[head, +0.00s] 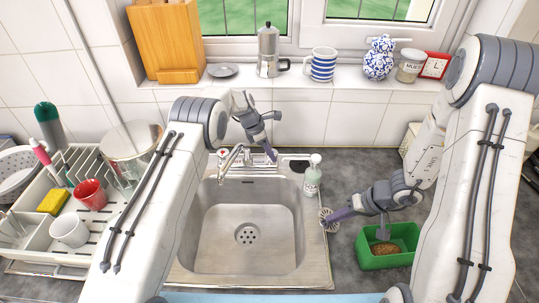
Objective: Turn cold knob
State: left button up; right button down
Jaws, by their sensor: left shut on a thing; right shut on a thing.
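The steel faucet (232,158) stands at the back rim of the sink, with a red-marked knob (222,153) at its left. My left gripper (270,152) is just right of the faucet, fingers pointing down at the back rim. It is shut where the cold knob would sit; the knob itself is hidden by the fingers. My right gripper (338,215) is low by the sink's right rim, shut on a round, slotted white sink strainer (327,225).
The sink basin (246,225) is empty. A soap bottle (313,175) stands at its back right corner. A green tub (388,252) with a brown sponge is below my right wrist. A dish rack (60,215) with cups fills the left.

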pick_arm(q)
jog(key=o, duration=1.4)
jog(key=shift+c, duration=0.2)
jog(key=shift+r, duration=0.1)
pick_arm(e)
jog(key=shift+r, duration=0.1)
pick_arm(q)
jog(key=p+v, duration=0.7)
jog(key=v, duration=0.5)
jog(key=shift+p, duration=0.4)
pick_arm(e)
notch_tip(320, 180, up, 8)
jog(key=shift+f, duration=0.2)
